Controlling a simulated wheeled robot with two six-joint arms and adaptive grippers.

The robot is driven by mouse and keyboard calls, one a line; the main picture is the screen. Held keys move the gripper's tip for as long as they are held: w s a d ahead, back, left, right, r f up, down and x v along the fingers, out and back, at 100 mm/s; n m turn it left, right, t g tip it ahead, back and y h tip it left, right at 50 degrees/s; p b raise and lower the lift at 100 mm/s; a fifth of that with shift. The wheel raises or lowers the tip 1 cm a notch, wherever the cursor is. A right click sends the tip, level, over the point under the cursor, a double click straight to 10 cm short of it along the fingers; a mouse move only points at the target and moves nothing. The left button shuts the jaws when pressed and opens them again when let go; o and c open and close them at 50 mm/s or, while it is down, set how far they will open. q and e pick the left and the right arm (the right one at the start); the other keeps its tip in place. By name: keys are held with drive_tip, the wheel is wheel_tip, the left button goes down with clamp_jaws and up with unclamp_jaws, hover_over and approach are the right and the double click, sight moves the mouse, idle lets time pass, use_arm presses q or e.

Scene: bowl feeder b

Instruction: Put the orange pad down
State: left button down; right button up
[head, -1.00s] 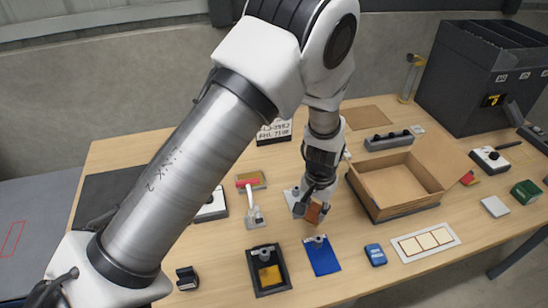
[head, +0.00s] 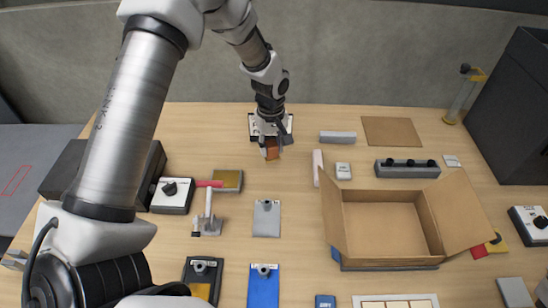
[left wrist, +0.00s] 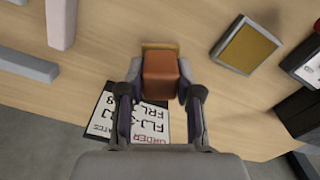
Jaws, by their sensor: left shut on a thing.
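My left gripper (head: 269,143) is at the back of the table, in front of the lettered order board (head: 287,123). It is shut on the orange pad (head: 272,149), a small orange-brown block. In the left wrist view the pad (left wrist: 160,72) sits between both fingers (left wrist: 158,85), with a tan strip (left wrist: 160,46) showing at its far end. The lettered board (left wrist: 150,122) lies partly behind the fingers there. I cannot tell whether the pad touches the table. My right gripper is not in view.
A grey clip plate (head: 266,220) lies in front of the gripper. A framed yellow-brown pad (head: 228,181) and a red-handled clamp (head: 207,210) are to the left. A grey bar (head: 338,137) and an open cardboard box (head: 385,228) are to the right. Table around the pad is bare.

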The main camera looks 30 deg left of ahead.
sight(271, 143)
use_arm(q)
drive_tip(key=f, duration=0.6)
drive_tip(key=shift+w+a+p, duration=0.2)
drive_tip(key=shift+a+p, duration=0.1)
drive_tip(key=shift+p, duration=0.1)
drive_tip(key=shift+s+d+r, duration=0.1)
drive_tip(key=shift+s+d, duration=0.05)
drive_tip(key=c, duration=0.8)
unclamp_jaws()
drive_tip(key=shift+f, duration=0.25)
drive_tip(key=shift+r, duration=0.15)
wheel_tip(271, 143, up, 11)
drive_tip(key=shift+r+b, duration=0.2)
drive_tip(key=shift+b, duration=0.95)
drive_tip(key=shift+r, duration=0.4)
